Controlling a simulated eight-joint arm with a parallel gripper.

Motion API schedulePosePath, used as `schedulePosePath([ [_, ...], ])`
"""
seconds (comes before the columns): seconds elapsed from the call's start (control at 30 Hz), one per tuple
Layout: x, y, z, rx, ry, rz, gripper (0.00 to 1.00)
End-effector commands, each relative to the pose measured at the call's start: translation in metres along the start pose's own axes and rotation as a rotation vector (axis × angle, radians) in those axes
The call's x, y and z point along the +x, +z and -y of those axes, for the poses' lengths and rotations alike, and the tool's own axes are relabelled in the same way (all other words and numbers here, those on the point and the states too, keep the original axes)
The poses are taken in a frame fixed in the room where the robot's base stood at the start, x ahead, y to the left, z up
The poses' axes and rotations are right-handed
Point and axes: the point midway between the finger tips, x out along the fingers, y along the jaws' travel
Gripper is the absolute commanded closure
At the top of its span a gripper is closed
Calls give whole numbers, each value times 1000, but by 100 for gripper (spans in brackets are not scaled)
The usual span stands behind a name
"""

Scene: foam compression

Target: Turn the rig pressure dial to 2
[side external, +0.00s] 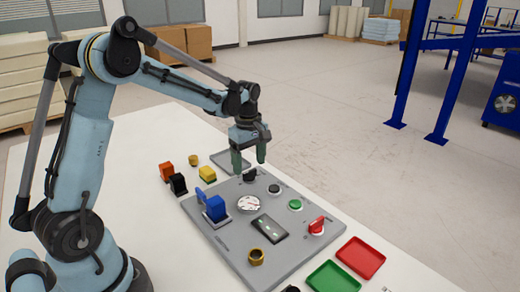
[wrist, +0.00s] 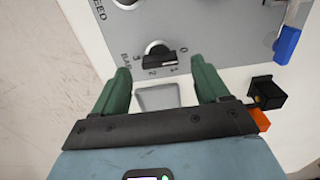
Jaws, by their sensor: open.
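The pressure dial (wrist: 157,54) is a black knob on the grey panel (wrist: 215,35), with 0, 1, 2, 3 and a BAR label around it in the wrist view. I cannot tell for certain which number its mark points at. In the side view the dial (side external: 250,176) sits near the panel's far edge. My gripper (side external: 249,167) is just above it, pointing down. In the wrist view my gripper (wrist: 160,67) is open and empty, with one green finger on each side of the dial, apart from it.
The panel also carries a blue block (side external: 215,208), a round white gauge (side external: 249,204), a second black knob (side external: 274,189), a green button (side external: 295,204) and a red switch (side external: 316,226). Orange (side external: 166,172), black (side external: 178,185) and yellow (side external: 208,174) blocks stand left. Red (side external: 345,248) and green (side external: 333,288) trays lie right.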

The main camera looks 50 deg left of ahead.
Motion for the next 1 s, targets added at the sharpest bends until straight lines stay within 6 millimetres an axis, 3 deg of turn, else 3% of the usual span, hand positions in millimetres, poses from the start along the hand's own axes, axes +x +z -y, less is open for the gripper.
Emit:
schedulePosePath([
  [0.2,20,0,0,0,0,0,26],
  [0.57,23,0,0,0,0,0,27],
  [0.9,23,0,0,0,0,0,79],
  [1.0,23,0,0,2,0,0,82],
])
